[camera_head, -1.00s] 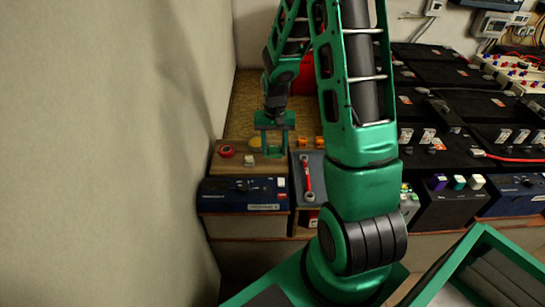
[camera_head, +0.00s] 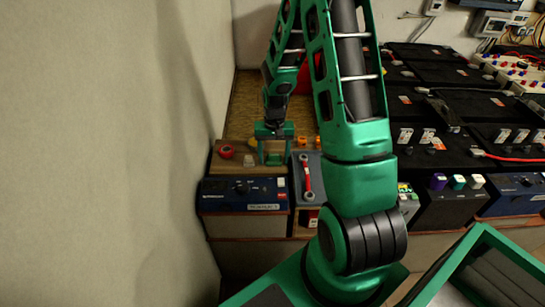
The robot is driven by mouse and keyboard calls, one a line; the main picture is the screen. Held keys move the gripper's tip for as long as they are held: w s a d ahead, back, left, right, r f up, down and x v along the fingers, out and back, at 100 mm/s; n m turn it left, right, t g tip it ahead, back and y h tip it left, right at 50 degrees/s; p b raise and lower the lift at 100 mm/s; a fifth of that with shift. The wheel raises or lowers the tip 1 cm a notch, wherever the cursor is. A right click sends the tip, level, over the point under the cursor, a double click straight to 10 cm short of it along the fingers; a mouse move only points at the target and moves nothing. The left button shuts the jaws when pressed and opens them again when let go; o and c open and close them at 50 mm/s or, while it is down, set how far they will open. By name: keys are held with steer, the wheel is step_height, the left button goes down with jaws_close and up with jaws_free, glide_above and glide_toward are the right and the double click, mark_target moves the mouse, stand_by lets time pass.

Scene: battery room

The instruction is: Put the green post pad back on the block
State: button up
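My gripper (camera_head: 274,158) is green and hangs low over the brown wooden top (camera_head: 229,166) at the left, its two fingers visibly apart. A small green patch shows low between the fingers; I cannot tell whether it is the green post pad or part of my gripper, nor whether it is touched. A small green cap (camera_head: 458,181) also stands on the black battery (camera_head: 447,205) at the right, between a purple and a white one. I cannot tell which block belongs to the pad.
A red ring (camera_head: 227,151) and a small pale piece (camera_head: 249,160) sit left of my gripper. Orange pieces (camera_head: 302,141) lie to its right. A blue device (camera_head: 240,194) stands in front, and a red-handled wrench (camera_head: 307,178) beside it. The wall is close on the left.

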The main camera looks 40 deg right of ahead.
mark_target(274, 155)
step_height(274, 155, up, 12)
steer(key=s+a+r, duration=0.1)
steer(key=s+r, duration=0.3)
steer(key=s, duration=0.5)
steer(key=s+r, duration=0.5)
steer(key=s, duration=0.5)
steer(key=s+a+r, duration=0.1)
steer(key=s+r, duration=0.4)
steer(key=s, duration=0.4)
steer(key=shift+s+a, duration=0.2)
steer(key=shift+a, duration=0.15)
steer(key=shift+w+f, duration=0.3)
steer(key=shift+w, duration=0.35)
